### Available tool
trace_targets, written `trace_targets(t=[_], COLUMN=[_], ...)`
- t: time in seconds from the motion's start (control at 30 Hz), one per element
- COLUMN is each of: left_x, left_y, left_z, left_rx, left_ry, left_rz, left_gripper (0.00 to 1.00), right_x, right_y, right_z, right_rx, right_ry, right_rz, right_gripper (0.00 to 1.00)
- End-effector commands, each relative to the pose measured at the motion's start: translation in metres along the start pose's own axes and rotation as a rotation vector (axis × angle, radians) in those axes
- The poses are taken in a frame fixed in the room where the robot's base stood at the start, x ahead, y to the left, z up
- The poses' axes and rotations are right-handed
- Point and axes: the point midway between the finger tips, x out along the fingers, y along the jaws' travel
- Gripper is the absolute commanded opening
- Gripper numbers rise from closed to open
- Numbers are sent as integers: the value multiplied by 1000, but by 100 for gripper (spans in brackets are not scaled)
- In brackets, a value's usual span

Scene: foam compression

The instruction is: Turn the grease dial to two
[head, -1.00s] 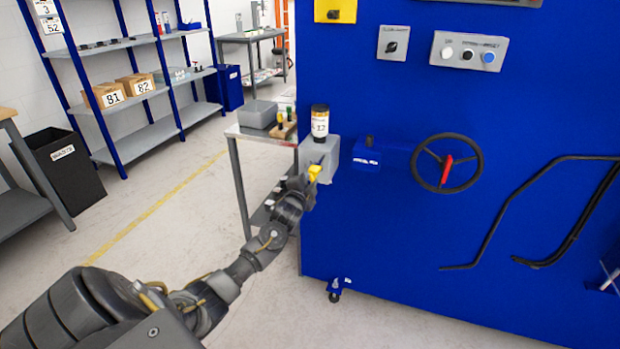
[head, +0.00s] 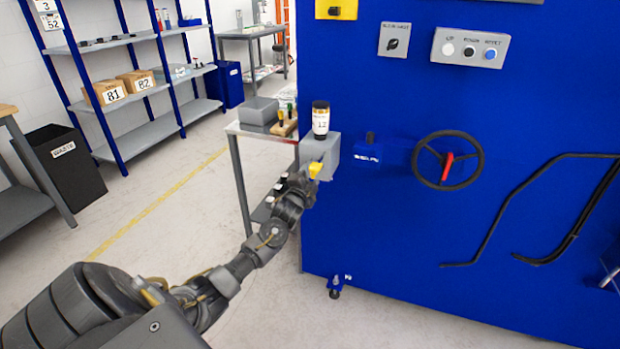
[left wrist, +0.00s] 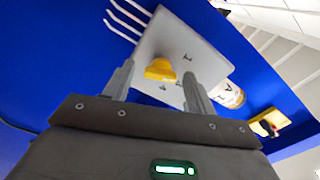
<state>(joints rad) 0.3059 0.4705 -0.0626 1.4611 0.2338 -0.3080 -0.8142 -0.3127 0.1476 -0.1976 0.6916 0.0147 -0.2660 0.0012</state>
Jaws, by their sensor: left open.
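The yellow grease dial (head: 314,170) sits on the front of a grey box (head: 327,152) on the left part of the blue machine panel. A labelled bottle (head: 320,119) with a dark cap stands on top of that box. In the left wrist view the yellow dial (left wrist: 160,69) lies between the spread fingers, on the light grey face with small dark marks, too blurred to read for certain. My left gripper (left wrist: 155,82) is open around the dial's sides, with gaps visible. In the head view the left gripper (head: 306,184) is just below and left of the dial. My right gripper is out of view.
A black handwheel with a red handle (head: 447,160), a button box (head: 469,48) and bent dark pipes (head: 520,215) are on the blue panel (head: 400,250) to the right. A side table (head: 247,131) with a grey box stands behind left.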

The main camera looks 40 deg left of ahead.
Motion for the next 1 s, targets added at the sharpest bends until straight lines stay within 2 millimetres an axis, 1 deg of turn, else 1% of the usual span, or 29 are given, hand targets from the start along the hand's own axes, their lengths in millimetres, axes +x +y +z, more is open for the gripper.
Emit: trace_targets(t=[0.07,0.17,0.27,0.4,0.6,0.7,0.8,1.0], left_x=[-3,-14,-32,-61,-94,-103,-107,-108], left_y=[0,1,1,2,1,1,0,0], left_z=[0,0,0,0,1,0,0,0], left_rx=[0,1,1,0,0,0,0,0], left_ry=[0,1,2,1,-1,0,1,0], left_rz=[0,1,2,3,2,1,0,0], left_gripper=[56,56,56,56,56,56,56,56], right_x=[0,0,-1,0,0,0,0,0], right_y=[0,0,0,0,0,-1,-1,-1], right_z=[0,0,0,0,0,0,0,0], right_rx=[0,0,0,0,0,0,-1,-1], right_ry=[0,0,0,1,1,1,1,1], right_rz=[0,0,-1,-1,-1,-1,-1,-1], right_gripper=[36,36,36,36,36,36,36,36])
